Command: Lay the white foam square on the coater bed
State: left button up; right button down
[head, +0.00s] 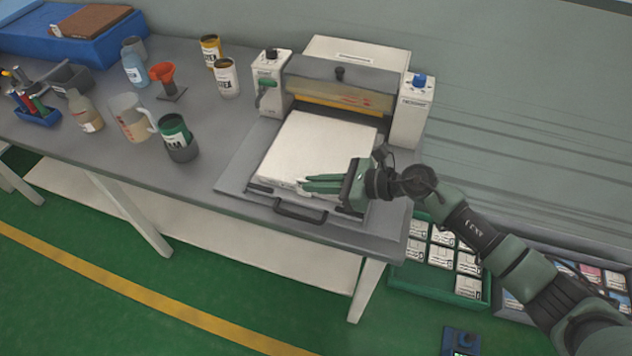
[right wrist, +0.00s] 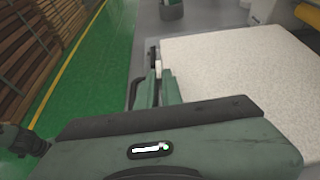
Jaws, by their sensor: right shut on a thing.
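The white foam square (head: 318,145) lies flat over the coater bed (head: 238,165), in front of the machine's roller housing. It also fills the right side of the right wrist view (right wrist: 240,75). My right gripper (head: 302,185) reaches in from the right over the foam's near edge, with its fingers pointing left. It is shut on the foam square, but the fingers hide the exact grip. In the right wrist view the fingers (right wrist: 157,82) are close together beside the foam's edge.
A green crate of packets (head: 440,285) is on the floor at right.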

jog(key=shift+f, duration=0.2)
jog(key=c, duration=1.6)
grip_release()
jog(key=shift+r, duration=0.1)
jog(key=shift+r, duration=0.1)
jog(key=shift+d+r, duration=0.1)
jog(key=shift+r, duration=0.05)
jog(key=b+v, duration=0.3)
jog(key=v, duration=0.7)
jog(key=shift+s+d, duration=0.1)
jog(key=shift+d, duration=0.25)
jog(key=shift+s+d+r, duration=0.15)
jog(key=shift+d+r, duration=0.2)
jog(key=shift+d, duration=0.1)
